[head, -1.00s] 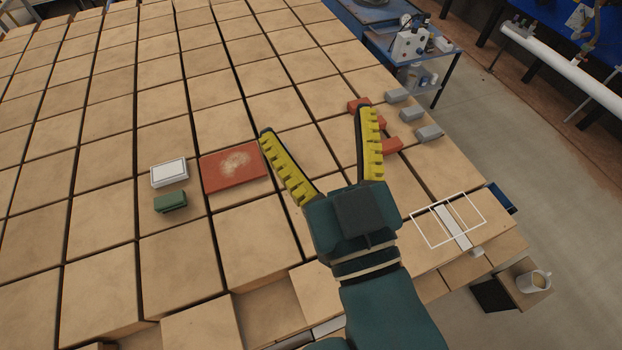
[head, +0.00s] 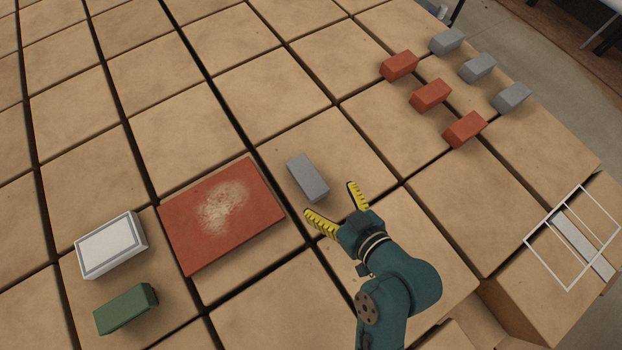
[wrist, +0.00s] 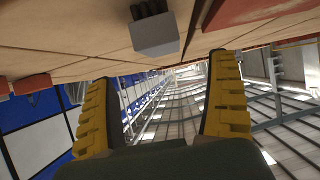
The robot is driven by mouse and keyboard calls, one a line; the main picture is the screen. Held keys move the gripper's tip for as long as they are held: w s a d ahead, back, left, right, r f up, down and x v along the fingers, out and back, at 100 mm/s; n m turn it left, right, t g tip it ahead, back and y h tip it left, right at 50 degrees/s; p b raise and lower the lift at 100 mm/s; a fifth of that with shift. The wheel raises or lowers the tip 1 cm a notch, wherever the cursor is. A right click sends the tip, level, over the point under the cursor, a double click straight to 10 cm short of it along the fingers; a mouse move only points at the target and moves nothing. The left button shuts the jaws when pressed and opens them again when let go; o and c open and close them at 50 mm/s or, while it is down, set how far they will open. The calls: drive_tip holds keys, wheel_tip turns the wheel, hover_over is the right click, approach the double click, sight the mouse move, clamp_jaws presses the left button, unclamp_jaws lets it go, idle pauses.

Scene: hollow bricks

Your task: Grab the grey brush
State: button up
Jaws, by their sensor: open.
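The grey brush (head: 308,177) is a small grey block lying on the tan tiled surface, right of the red panel. In the wrist view, the grey brush (wrist: 155,36) shows a plain grey face with dark bristles on its surface side, at the upper middle. My gripper (head: 328,197) is open and empty, just below and right of the brush in the head view, its fingertips pointing toward it. In the wrist view my gripper's two yellow ridged fingers (wrist: 162,82) stand wide apart, with the brush beyond them and apart from them.
A red panel (head: 180,239) with a pale dusty patch lies left of the brush. A white-topped block (head: 111,246) and a green block (head: 126,309) lie further left. Red bricks (head: 430,95) and grey bricks (head: 477,68) stand at upper right. A white frame (head: 568,288) is at right.

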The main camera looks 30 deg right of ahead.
sight(313, 184)
drive_tip(key=x, duration=0.5)
drive_tip(key=shift+b, duration=0.3)
drive_tip(key=b+x, duration=0.1)
drive_tip(key=x, duration=0.4)
drive_tip(key=shift+w+a+f, duration=0.1)
drive_tip(key=shift+w+f, duration=0.15)
drive_tip(key=shift+w, duration=0.05)
drive_tip(key=c, duration=1.3)
